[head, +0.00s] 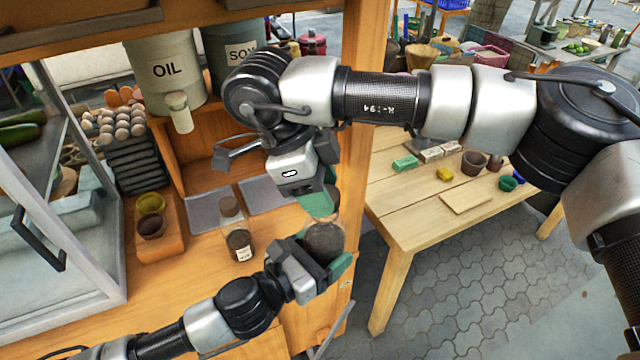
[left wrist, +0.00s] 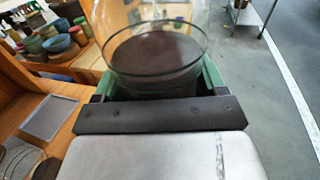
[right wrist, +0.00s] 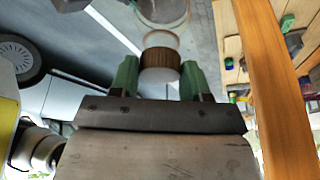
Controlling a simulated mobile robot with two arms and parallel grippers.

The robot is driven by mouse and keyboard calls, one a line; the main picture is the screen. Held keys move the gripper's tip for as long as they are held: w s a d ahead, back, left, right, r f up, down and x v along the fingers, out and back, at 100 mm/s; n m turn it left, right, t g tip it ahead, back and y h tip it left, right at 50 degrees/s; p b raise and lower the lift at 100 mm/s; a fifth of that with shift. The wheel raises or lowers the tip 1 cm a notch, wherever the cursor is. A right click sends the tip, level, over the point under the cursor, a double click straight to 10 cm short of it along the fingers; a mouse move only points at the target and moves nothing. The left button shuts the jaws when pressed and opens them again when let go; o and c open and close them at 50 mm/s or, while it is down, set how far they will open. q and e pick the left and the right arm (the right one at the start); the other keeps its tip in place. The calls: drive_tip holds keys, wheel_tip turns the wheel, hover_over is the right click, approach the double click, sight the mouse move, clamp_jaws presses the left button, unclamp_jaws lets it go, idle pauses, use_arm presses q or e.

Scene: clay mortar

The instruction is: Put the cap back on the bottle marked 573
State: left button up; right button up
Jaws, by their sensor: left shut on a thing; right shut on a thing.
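My left gripper (head: 325,268) is shut on a clear glass bottle (head: 324,241) with dark contents, held near the counter's right edge. The bottle also shows in the left wrist view (left wrist: 158,60); no number on it can be read. My right gripper (head: 322,196) is above this bottle and points down. It is shut on a brown cap (right wrist: 160,58), seen between its green fingers in the right wrist view. The cap is mostly hidden in the head view, and I cannot tell whether it touches the bottle. Another bottle (head: 238,232) with dark contents and a small unreadable label stands upright on the counter.
The wooden counter (head: 190,265) holds grey mats (head: 211,209), bowls (head: 151,203), stacked egg trays (head: 137,160) and an OIL container (head: 166,72). A glass case (head: 70,200) stands at left. A wooden post (head: 362,110) rises close behind my right gripper. A side table (head: 420,215) stands at right.

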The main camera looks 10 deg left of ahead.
drive_tip(key=shift+f, duration=0.6)
use_arm(q)
drive_tip(key=c, duration=0.4)
use_arm(e)
drive_tip(key=m+g, duration=0.1)
drive_tip(key=m, duration=0.1)
drive_tip(key=m+g, duration=0.1)
drive_tip(key=m, duration=0.2)
drive_tip(key=m+g, duration=0.1)
drive_tip(key=m, duration=0.1)
drive_tip(key=shift+w+m+y, duration=0.25)
drive_tip(key=shift+m+y, duration=0.05)
drive_tip(key=shift+y, duration=0.1)
drive_tip(key=m, duration=0.2)
drive_tip(key=m+g+y, duration=0.1)
drive_tip(key=m, duration=0.2)
drive_tip(key=shift+w+d+y, duration=0.15)
drive_tip(key=shift+d+y, duration=0.05)
drive_tip(key=shift+y, duration=0.1)
drive_tip(key=m+y, duration=0.1)
drive_tip(key=m, duration=0.2)
drive_tip(key=m+y, duration=0.1)
drive_tip(key=m, duration=0.1)
drive_tip(key=shift+d+m+g, duration=0.2)
drive_tip(key=shift+m+g, duration=0.2)
drive_tip(key=shift+m+y, duration=0.3)
drive_tip(key=shift+m, duration=0.3)
drive_tip(key=shift+a, duration=0.1)
drive_tip(key=o, duration=0.9)
